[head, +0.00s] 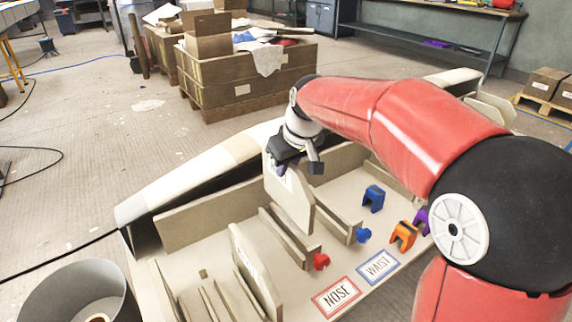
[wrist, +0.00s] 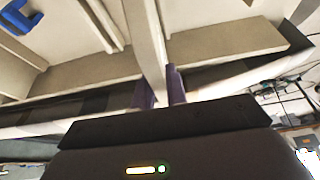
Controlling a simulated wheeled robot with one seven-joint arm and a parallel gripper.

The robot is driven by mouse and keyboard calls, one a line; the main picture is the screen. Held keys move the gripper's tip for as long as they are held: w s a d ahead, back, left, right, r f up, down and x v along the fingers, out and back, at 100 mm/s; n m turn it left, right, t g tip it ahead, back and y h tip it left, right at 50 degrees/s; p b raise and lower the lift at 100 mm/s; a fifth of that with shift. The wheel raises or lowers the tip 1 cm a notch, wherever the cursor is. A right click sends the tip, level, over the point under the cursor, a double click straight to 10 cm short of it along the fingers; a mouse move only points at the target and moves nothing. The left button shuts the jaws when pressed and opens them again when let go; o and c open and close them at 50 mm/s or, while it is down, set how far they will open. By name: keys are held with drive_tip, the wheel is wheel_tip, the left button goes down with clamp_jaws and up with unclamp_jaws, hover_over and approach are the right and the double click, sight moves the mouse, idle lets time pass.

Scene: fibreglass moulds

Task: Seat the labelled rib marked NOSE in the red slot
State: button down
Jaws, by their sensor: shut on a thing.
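My gripper (head: 282,170) is shut on a pale upright rib (head: 290,201), gripped by its top edge above the mould bed. In the wrist view, the purple fingers (wrist: 160,90) close on both sides of this rib (wrist: 147,38). Its label is mostly hidden and I cannot read it. The red slot, a pair of rails (head: 284,234) ending at a red knob (head: 320,261), lies just left of the rib. Whether the rib's lower edge touches the bed is unclear. A red-bordered NOSE card (head: 336,297) lies in front. A second labelled rib (head: 253,272) stands further left, its label unreadable.
Blue-knob rails (head: 334,220) lie right of the held rib, with a WAIST card (head: 378,267) in front. A blue clamp (head: 373,198) and an orange clamp (head: 403,235) sit on the right. A grey bin (head: 75,297) stands at front left.

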sight(295, 184)
drive_tip(key=shift+f+b, duration=2)
drive_tip(key=shift+f, duration=0.85)
drive_tip(key=shift+f+b, duration=1.85)
drive_tip(key=shift+f, duration=0.7)
drive_tip(key=c, duration=1.3)
unclamp_jaws()
drive_tip(key=p+v, duration=0.1)
drive_tip(key=v, duration=0.6)
drive_tip(key=shift+w+r, duration=0.1)
drive_tip(key=shift+s+d+r, duration=0.1)
drive_tip(key=shift+s+r, duration=0.1)
drive_tip(key=shift+r, duration=0.15)
